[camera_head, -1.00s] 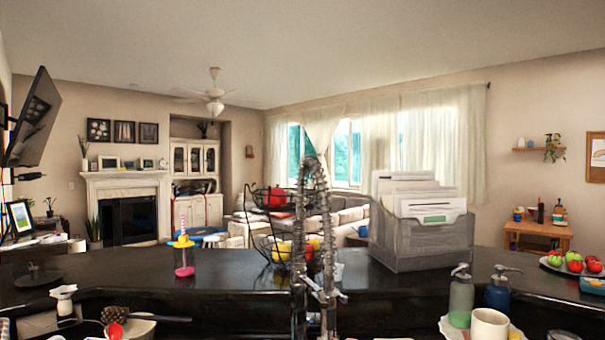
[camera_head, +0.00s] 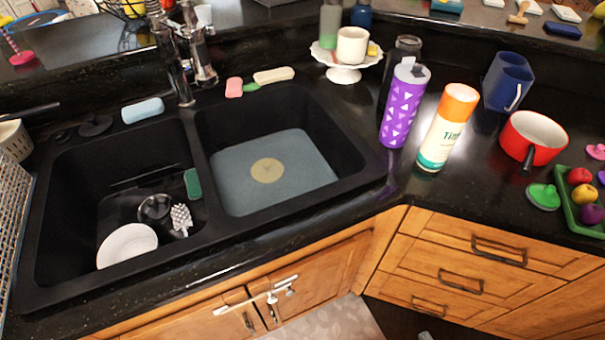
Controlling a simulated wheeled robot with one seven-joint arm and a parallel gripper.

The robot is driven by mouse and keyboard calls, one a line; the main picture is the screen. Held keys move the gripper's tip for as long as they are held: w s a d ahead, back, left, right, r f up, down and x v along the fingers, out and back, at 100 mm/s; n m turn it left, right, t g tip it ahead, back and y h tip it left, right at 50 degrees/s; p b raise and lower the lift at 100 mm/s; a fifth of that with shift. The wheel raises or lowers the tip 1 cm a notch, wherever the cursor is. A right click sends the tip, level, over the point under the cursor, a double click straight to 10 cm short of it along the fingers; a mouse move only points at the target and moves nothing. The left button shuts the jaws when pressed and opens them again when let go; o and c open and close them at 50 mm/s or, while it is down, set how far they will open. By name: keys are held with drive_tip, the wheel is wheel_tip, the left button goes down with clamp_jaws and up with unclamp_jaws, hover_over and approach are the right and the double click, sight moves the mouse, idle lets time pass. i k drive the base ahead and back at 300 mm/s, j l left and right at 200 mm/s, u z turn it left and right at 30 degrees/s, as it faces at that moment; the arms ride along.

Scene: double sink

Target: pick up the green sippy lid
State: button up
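The green sippy lid (camera_head: 543,196) lies on the black countertop at the right. It is a bright green disc with a small raised part on top. It sits just left of a green tray (camera_head: 574,212) holding toy fruit, below the red pot (camera_head: 533,137). Bare counter lies to its left and front. My gripper is not in view.
A purple bottle (camera_head: 402,104) and an orange-capped bottle (camera_head: 448,128) stand left of the lid. A blue mug (camera_head: 507,82) stands behind. A pink lid (camera_head: 596,151) lies farther right. The double sink (camera_head: 204,190) fills the left; wooden drawers (camera_head: 478,262) are below.

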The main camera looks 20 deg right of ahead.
sight(546, 198)
drive_tip(key=z, duration=1.3)
